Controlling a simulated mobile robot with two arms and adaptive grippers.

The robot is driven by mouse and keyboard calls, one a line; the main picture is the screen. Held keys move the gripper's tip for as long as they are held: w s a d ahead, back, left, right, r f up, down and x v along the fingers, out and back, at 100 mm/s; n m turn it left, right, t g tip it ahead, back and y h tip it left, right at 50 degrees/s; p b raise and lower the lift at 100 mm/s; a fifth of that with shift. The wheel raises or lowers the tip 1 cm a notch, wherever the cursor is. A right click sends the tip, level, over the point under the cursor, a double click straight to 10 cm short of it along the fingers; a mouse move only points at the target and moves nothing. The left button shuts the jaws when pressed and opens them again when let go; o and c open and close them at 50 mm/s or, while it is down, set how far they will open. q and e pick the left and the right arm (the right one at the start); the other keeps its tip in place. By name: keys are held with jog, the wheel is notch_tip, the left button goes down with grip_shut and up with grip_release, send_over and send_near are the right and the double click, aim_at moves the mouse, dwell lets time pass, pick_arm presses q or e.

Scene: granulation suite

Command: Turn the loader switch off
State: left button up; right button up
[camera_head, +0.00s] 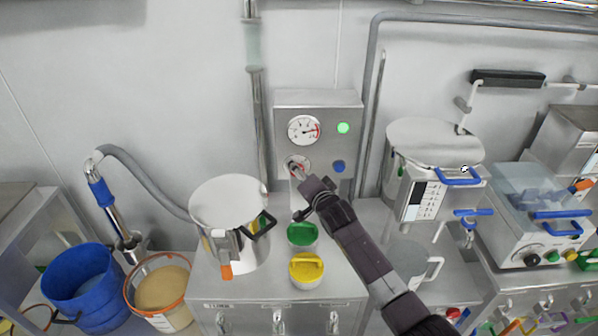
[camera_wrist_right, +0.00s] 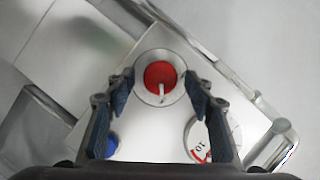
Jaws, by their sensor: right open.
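The loader switch is a round red knob with a white pointer line in a pale ring; it shows between my fingers in the right wrist view (camera_wrist_right: 160,76). In the head view its red face (camera_head: 296,163) is partly hidden by my gripper. It sits on the front of a grey control box (camera_head: 320,103), below the gauge. My right gripper (camera_head: 297,174) is at the knob, open, with one finger on each side in the wrist view (camera_wrist_right: 158,82). I cannot tell whether the fingers touch it. My left gripper is not in view.
The box also carries a gauge (camera_head: 305,129), a lit green lamp (camera_head: 344,128) and a blue button (camera_head: 339,166). A lidded steel vessel (camera_head: 232,240), a green cap (camera_head: 302,234) and a yellow cap (camera_head: 306,268) stand below. A vertical pipe (camera_head: 261,120) runs close on the left.

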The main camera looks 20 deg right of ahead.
jog(key=shift+w+f, duration=0.1)
jog(key=shift+w, duration=0.2)
jog(key=c, duration=1.2)
jog(key=shift+o, duration=0.2)
